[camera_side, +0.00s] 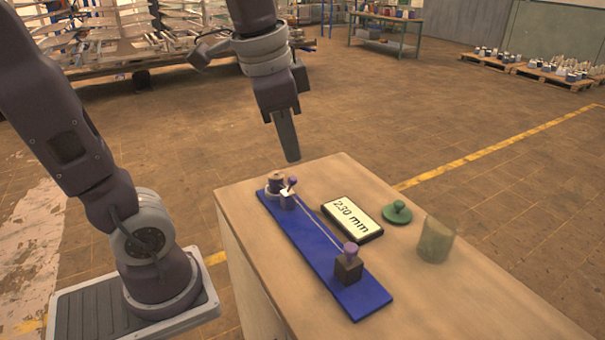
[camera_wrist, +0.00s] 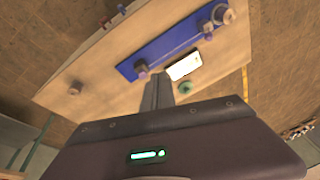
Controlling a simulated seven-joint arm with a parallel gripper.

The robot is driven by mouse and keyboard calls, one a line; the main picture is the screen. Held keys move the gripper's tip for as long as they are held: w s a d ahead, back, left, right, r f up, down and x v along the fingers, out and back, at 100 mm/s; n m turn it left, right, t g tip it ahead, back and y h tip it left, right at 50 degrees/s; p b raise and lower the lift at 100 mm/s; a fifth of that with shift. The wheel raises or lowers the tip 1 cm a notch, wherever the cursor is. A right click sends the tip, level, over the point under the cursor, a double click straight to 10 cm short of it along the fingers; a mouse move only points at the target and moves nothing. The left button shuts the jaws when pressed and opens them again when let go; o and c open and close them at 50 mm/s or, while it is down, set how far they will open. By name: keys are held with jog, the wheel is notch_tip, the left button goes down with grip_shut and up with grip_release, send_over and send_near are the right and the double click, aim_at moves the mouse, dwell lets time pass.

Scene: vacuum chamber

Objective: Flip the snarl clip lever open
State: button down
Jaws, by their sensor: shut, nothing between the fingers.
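A long blue board (camera_side: 335,265) lies on the wooden table and also shows in the wrist view (camera_wrist: 170,45). At its far end in the side view stands a round spool (camera_side: 274,182). Beside the spool is a small clip (camera_side: 288,198) with a pale lever and a purple knob; whether the lever is open is too small to tell. A dark block (camera_side: 348,269) with a purple knob stands at the near end. A thin pale line runs between them. My gripper (camera_side: 292,160) is shut and empty, pointing down, well above the far end and touching nothing; its fingers also show in the wrist view (camera_wrist: 158,90).
A display (camera_side: 352,216) reading "2.30 mm" lies right of the board. A green knobbed lid (camera_side: 397,212) and a translucent greenish cup (camera_side: 436,240) stand further right. The table's near right (camera_side: 460,300) is bare. Shelves and pallets are far behind.

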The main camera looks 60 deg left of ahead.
jog(key=w+a+f+m+g, duration=0.2)
jog(key=w+a+f+m, duration=0.1)
jog(key=w, duration=0.4)
jog(key=w+a+f+m+g, duration=0.2)
jog(key=w+a+m, duration=0.1)
jog(key=w+a, duration=0.3)
jog(key=shift+w+f+g, duration=0.3)
jog(key=shift+w+f, duration=0.1)
jog(key=shift+w, duration=0.4)
jog(key=shift+a, duration=0.1)
send_near(290, 186)
jog(key=shift+d+f, duration=1.1)
jog(key=shift+f, duration=1.55)
jog(key=shift+w, duration=0.4)
jog(key=shift+a+r, duration=0.1)
